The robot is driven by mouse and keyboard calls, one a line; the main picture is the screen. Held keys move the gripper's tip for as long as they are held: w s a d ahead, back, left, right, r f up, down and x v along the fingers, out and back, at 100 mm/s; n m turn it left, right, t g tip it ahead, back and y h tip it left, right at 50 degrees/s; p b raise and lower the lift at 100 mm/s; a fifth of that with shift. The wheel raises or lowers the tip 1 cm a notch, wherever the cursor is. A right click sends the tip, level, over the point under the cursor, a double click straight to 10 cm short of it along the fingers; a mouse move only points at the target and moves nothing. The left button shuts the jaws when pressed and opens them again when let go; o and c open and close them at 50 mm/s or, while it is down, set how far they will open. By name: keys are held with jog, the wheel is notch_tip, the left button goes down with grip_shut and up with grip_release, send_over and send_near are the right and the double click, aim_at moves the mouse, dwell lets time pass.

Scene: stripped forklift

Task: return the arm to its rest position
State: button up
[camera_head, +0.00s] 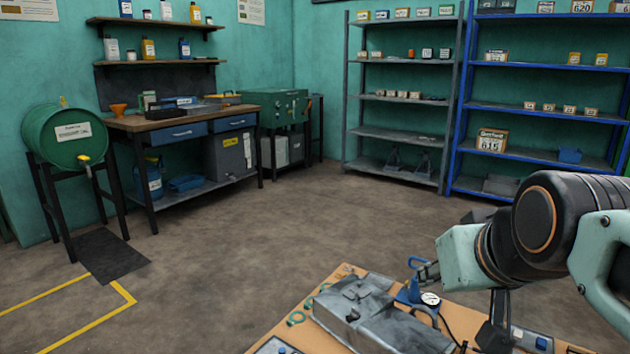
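My arm (540,222), with black joints and pale teal links, reaches in from the right edge over the workbench (290,330) at the bottom of the view. Its pale teal end section (460,257) hangs above the bench's right part. Small dark and grey parts show beside and below that section, but I cannot clearly make out my gripper's fingers or whether they hold anything. Below and left of the arm, a grey metal housing (370,318) lies on the bench. A blue part (407,294) and a round white dial gauge (430,298) are close to the arm's end.
Green rings (297,318) lie at the bench's left edge. Open brown floor (270,225) lies beyond. A grey shelf rack (400,132) and a blue one (540,152) stand at the back. A green drum (68,137) and a side workbench (175,122) stand left.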

jog(key=s+a+f+g, duration=0.3)
jog(key=s+a+f, duration=0.2)
jog(key=s+f, duration=0.45)
notch_tip(320, 180, up, 37)
jog(key=w+p, duration=0.1)
jog(key=p, duration=3.6)
jog(key=shift+w+a+f+g+p, duration=0.15)
jog(key=shift+f+g+p, duration=0.05)
jog(key=shift+g+p, duration=0.1)
